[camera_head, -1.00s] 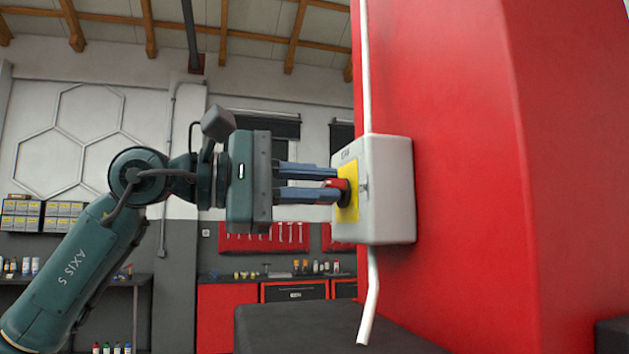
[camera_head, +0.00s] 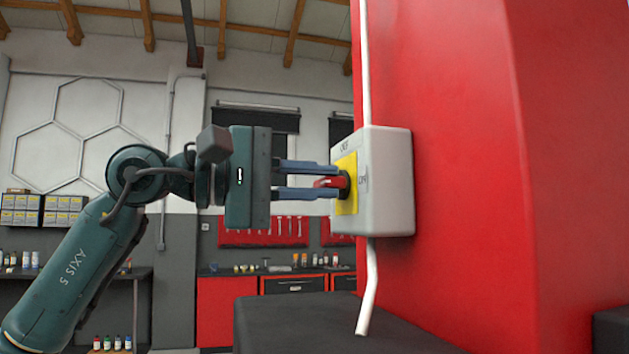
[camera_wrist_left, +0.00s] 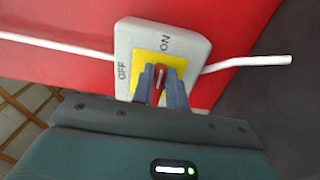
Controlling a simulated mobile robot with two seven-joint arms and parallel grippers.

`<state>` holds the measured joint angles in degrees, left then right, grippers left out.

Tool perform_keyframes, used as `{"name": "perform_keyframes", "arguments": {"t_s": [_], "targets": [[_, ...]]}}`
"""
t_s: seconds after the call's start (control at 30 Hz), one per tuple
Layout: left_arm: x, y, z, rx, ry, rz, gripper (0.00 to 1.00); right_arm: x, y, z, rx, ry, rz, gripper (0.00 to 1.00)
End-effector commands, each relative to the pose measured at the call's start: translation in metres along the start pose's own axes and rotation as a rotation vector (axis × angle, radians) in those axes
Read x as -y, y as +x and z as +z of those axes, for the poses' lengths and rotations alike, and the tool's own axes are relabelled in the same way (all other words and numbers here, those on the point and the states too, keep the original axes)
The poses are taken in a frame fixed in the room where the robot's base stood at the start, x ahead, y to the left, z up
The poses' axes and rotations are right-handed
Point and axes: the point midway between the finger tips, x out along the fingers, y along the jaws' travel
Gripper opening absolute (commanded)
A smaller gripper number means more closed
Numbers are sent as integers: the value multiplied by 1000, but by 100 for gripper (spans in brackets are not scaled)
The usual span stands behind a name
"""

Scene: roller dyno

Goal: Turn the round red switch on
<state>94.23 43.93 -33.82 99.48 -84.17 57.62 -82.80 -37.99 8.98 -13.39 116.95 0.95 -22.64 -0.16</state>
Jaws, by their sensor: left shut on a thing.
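The round red switch (camera_head: 328,182) sits on a yellow plate (camera_head: 347,200) on the front of a light grey box (camera_head: 390,190). My left gripper (camera_head: 334,181) is level in front of it, its two blue-grey fingers shut on the red handle. In the left wrist view, the red handle (camera_wrist_left: 157,88) shows between the fingers (camera_wrist_left: 160,82). Its white mark points roughly up toward the printed ON. The word OFF is to the left of the yellow plate there. The fingers hide part of the switch's sides. My right gripper is not in view.
The box is fixed to a large red column (camera_head: 460,150). A white pipe (camera_head: 366,290) runs above and below the box. A dark flat surface (camera_head: 310,325) lies below the gripper. Red cabinets and a tool board (camera_head: 262,232) stand far behind.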

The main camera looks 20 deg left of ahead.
Motion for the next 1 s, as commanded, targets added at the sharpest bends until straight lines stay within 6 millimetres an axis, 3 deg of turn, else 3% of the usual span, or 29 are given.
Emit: {"name": "perform_keyframes", "arguments": {"t_s": [0.07,0.1,0.37,0.7,0.87,1.0], "targets": [[0,0,0,-1,3,-1,0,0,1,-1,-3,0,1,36],[0,0,0,-1,3,-1,15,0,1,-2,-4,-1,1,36],[0,0,0,0,1,-1,36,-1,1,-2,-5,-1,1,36],[1,-7,0,-1,-1,-1,36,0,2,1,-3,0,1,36],[3,-33,-1,-5,1,1,36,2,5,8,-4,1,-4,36],[3,-66,-1,-5,0,2,36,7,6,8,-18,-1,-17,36]]}}
